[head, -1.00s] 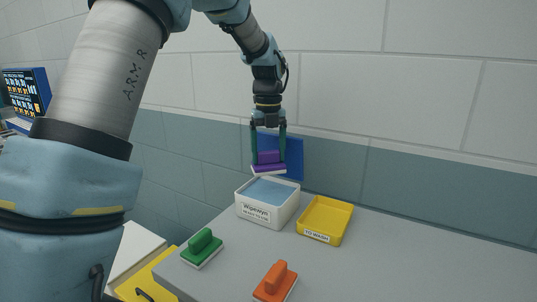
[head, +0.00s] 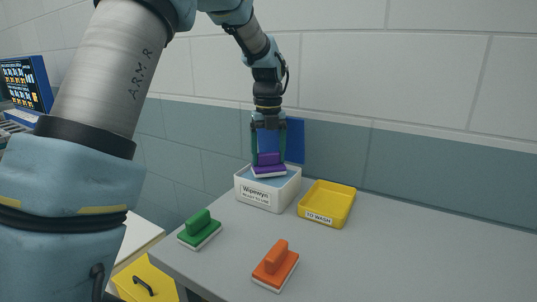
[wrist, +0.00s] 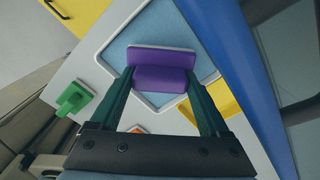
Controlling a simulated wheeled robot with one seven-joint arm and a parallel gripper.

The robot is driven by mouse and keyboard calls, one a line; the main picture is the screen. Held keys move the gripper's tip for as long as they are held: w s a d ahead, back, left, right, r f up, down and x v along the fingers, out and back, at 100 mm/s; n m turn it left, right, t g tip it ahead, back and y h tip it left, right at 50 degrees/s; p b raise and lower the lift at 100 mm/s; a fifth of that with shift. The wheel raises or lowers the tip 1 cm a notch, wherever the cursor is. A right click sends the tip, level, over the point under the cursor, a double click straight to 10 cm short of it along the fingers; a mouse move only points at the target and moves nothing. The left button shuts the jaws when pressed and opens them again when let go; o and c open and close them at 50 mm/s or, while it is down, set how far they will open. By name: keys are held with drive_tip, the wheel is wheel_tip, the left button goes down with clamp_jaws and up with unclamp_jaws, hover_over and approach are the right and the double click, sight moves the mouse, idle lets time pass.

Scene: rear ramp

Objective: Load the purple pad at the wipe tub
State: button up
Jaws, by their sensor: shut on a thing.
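My gripper (head: 268,148) is shut on the handle of the purple pad (head: 268,169), which has a white underside. The pad is held level just over the wipe tub (head: 267,199), a white box labelled "Wipewyn" with a light blue inside. In the wrist view the purple pad (wrist: 163,74) sits between the fingertips of my gripper (wrist: 160,85), over the tub's blue surface (wrist: 205,75). I cannot tell whether the pad's underside touches that surface. The tub's blue lid (head: 294,141) stands open behind it.
A yellow "TO WASH" tray (head: 327,204), looking empty, is right of the tub. A green pad (head: 200,227) and an orange pad (head: 276,264) lie nearer on the grey counter (head: 430,250). The counter's right side is clear. A tiled wall stands behind.

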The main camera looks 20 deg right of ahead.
sight(268, 153)
drive_tip(key=shift+f, duration=0.65)
idle(2.2)
drive_tip(key=shift+r+p, duration=3.1)
drive_tip(key=shift+r, duration=0.55)
